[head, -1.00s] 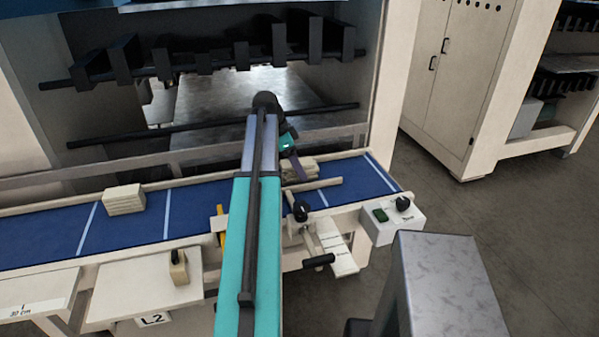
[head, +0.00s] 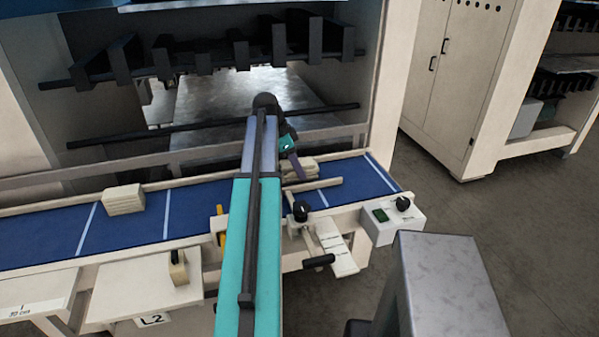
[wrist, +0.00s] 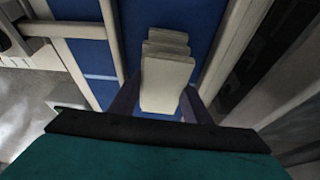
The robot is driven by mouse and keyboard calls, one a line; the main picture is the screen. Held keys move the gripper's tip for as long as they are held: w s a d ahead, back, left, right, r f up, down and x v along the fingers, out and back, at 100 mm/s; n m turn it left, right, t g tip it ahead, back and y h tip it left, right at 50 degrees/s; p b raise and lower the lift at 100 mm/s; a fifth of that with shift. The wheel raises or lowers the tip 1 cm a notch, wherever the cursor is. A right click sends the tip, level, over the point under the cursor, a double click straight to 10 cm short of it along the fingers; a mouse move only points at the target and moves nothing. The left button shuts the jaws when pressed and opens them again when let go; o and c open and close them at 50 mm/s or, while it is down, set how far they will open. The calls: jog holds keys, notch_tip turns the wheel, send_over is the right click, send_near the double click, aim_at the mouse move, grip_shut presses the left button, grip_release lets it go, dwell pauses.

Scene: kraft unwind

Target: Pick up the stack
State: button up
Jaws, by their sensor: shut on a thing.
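A stack (wrist: 165,84) of several flat cream pieces lies between the two purple fingers of my gripper (wrist: 158,104) in the wrist view. Its layers are slightly offset from one another. My gripper is shut on this stack, with one finger along each side. In the head view the stack (head: 304,168) shows at the right part of the blue belt (head: 342,181), partly hidden by my gripper (head: 297,168). I cannot tell whether the stack touches the belt.
Another cream stack (head: 124,200) stands on the belt at the left. A cream guide bar (head: 318,187) and a black knob (head: 301,211) are close in front of my gripper. A dark rail (head: 215,125) crosses behind the belt. A control box (head: 392,218) stands at the belt's right end.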

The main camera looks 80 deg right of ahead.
aim_at(301, 162)
jog(key=shift+r, duration=0.15)
jog(key=shift+r, duration=0.2)
jog(key=shift+r+b, duration=0.85)
jog(key=shift+r, duration=0.7)
jog(key=w+a+r+b, duration=0.1)
jog(key=w+a+b, duration=0.4)
jog(key=w+a, duration=0.6)
jog(key=shift+a+r, duration=0.3)
jog(key=shift+r, duration=0.05)
